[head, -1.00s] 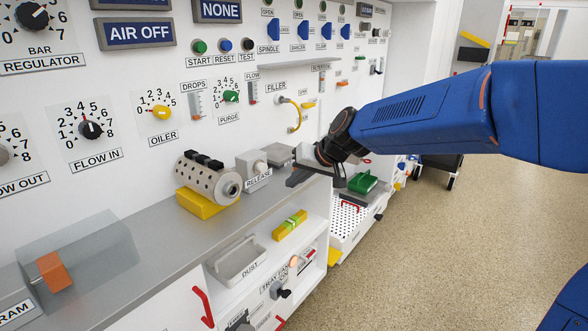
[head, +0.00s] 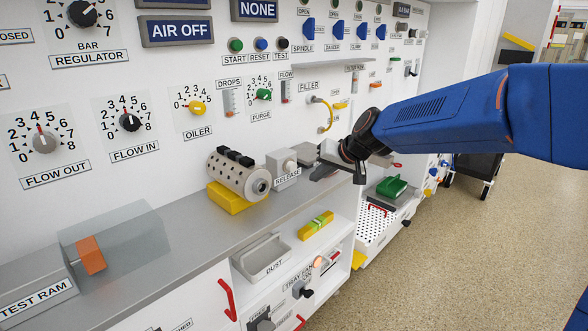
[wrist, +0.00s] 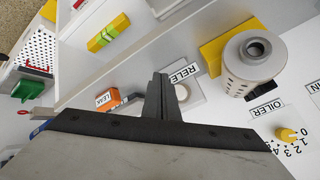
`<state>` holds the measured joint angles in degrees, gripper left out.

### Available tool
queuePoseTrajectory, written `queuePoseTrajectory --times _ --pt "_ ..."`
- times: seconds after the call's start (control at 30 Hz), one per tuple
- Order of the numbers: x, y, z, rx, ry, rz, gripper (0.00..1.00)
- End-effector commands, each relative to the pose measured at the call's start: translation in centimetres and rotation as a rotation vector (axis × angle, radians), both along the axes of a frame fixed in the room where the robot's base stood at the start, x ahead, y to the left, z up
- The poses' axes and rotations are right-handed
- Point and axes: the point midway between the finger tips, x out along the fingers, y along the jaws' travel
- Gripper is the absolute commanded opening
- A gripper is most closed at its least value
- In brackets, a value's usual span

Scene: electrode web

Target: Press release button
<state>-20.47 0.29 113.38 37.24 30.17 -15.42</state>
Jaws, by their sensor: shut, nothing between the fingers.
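The release button (head: 290,166) is a pale round knob on the front of a small grey box (head: 276,174) labelled RELEASE, on the grey ledge. In the wrist view the round button (wrist: 182,92) shows just right of my fingers, beside the partly hidden label (wrist: 184,72). My gripper (head: 316,175) is shut and empty, just right of the release box in the head view. In the wrist view its closed fingertips (wrist: 160,76) cover part of the label. I cannot tell whether they touch the box.
A perforated metal cylinder (head: 238,174) on a yellow block (head: 229,198) stands left of the release box. Below the ledge are a dust tray (head: 264,260) and a yellow-green bundle (head: 316,225). A clear cover (head: 135,250) is at the left. Open floor lies to the right.

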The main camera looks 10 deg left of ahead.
Motion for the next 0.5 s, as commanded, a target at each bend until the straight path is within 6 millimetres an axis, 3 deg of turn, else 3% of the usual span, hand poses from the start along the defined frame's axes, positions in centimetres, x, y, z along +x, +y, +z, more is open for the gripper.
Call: queuePoseTrajectory --times 0.5 --pt "3.1 3.9 0.0 0.000 -0.001 0.001 0.00"
